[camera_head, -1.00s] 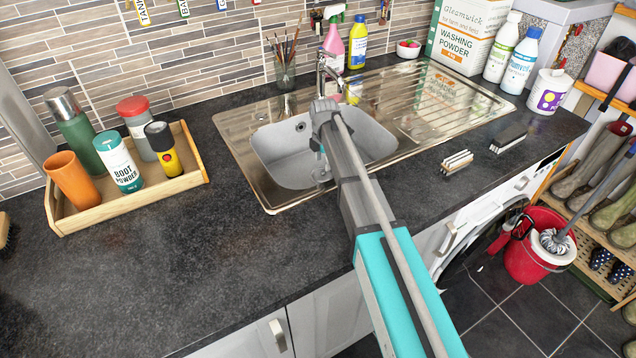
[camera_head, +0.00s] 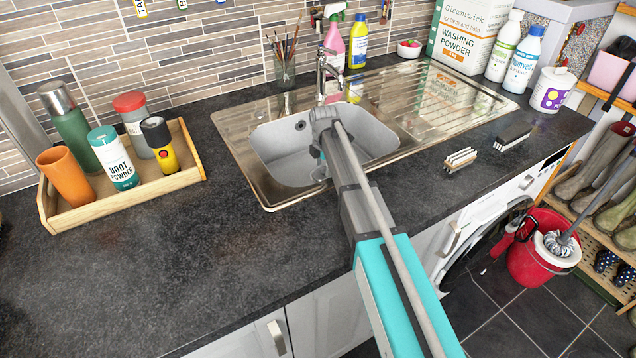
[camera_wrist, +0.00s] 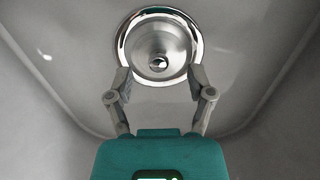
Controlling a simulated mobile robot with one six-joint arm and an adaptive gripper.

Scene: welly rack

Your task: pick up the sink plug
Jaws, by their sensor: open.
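The sink plug (camera_wrist: 158,50) is a round, shiny metal piece with a small knob at its centre. It sits inside a bright chrome ring on the floor of the grey sink bowl (camera_head: 279,152). My gripper (camera_wrist: 160,78) is open and empty in the wrist view. Its two fingertips stand apart on the left and right, over the near part of the ring. I cannot tell their height above it. In the head view my wrist and arm reach down into the bowl and largely hide the plug area.
The bowl's walls (camera_wrist: 62,58) surround my gripper, and the tap (camera_head: 322,75) stands just behind it. A wooden tray (camera_head: 128,207) with bottles and cups is on the left. Two brushes (camera_head: 461,160) lie on the right of the worktop. The worktop between tray and sink is clear.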

